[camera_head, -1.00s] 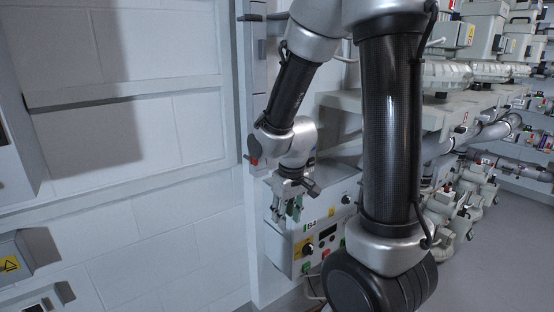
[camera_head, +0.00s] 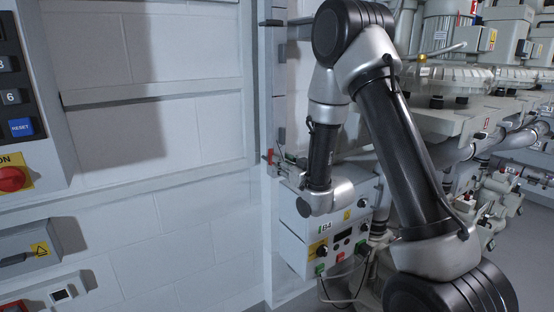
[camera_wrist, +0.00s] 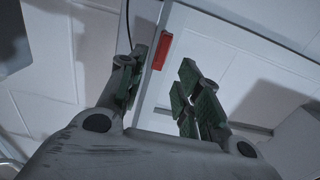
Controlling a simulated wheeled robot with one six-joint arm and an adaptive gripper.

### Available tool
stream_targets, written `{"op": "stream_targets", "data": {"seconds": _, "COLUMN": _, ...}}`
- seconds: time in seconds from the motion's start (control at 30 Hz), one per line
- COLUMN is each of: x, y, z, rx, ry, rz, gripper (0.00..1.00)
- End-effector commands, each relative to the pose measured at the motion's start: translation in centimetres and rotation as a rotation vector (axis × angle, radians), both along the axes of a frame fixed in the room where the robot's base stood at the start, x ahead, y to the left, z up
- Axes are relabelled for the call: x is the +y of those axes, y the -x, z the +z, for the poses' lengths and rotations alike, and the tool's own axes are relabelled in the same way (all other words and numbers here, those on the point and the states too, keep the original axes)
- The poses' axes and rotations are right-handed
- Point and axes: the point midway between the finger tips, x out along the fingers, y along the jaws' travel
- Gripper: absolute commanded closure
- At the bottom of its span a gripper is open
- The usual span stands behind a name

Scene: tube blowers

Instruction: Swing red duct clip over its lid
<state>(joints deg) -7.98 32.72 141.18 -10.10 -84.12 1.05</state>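The red clip (camera_wrist: 162,50) shows in the wrist view as a short red bar on a pale upright strip, just beyond my fingertips and between them in the picture. In the head view a small red piece (camera_head: 269,156), seemingly the same clip, sits on the grey wall post. My gripper (camera_wrist: 160,86) is open, with its green-padded fingers well apart and nothing between them. In the head view my gripper (camera_head: 284,166) is beside the post, close to the red piece, and partly hidden by my wrist. I cannot tell whether it touches. The clip's lid is not clearly visible.
A grey control box (camera_head: 325,235) labelled B4 stands just below my wrist. The grey post (camera_head: 275,200) rises beside my gripper. Blowers and pipes (camera_head: 485,80) fill the right side. At left is a panel with a red button (camera_head: 12,179).

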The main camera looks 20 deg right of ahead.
Motion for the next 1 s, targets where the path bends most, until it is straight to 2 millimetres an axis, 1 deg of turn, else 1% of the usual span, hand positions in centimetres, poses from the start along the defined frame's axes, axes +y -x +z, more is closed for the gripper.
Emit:
{"op": "stream_targets", "data": {"seconds": 0.1, "x": 0.7, "y": -2.1, "z": 0.0, "rx": -0.001, "ry": 0.000, "rz": 0.000, "gripper": 0.66}}
{"op": "stream_targets", "data": {"seconds": 0.2, "x": 1.2, "y": -3.5, "z": 0.0, "rx": 0.001, "ry": 0.000, "rz": 0.000, "gripper": 0.66}}
{"op": "stream_targets", "data": {"seconds": 0.3, "x": 1.5, "y": -4.6, "z": 0.0, "rx": 0.001, "ry": 0.000, "rz": 0.001, "gripper": 0.66}}
{"op": "stream_targets", "data": {"seconds": 0.43, "x": 1.7, "y": -5.3, "z": 0.0, "rx": 0.001, "ry": -0.001, "rz": 0.000, "gripper": 0.66}}
{"op": "stream_targets", "data": {"seconds": 0.67, "x": 1.7, "y": -5.4, "z": 0.0, "rx": 0.002, "ry": 0.000, "rz": 0.000, "gripper": 0.66}}
{"op": "stream_targets", "data": {"seconds": 0.77, "x": 1.7, "y": -5.3, "z": 0.0, "rx": 0.002, "ry": 0.000, "rz": 0.000, "gripper": 0.82}}
{"op": "stream_targets", "data": {"seconds": 0.8, "x": 1.7, "y": -5.3, "z": 0.0, "rx": 0.002, "ry": 0.000, "rz": 0.000, "gripper": 0.90}}
{"op": "stream_targets", "data": {"seconds": 0.87, "x": 1.7, "y": -5.3, "z": 0.0, "rx": 0.002, "ry": 0.000, "rz": 0.000, "gripper": 1.00}}
{"op": "stream_targets", "data": {"seconds": 1.0, "x": 1.7, "y": -5.3, "z": 0.0, "rx": 0.002, "ry": 0.000, "rz": 0.000, "gripper": 1.00}}
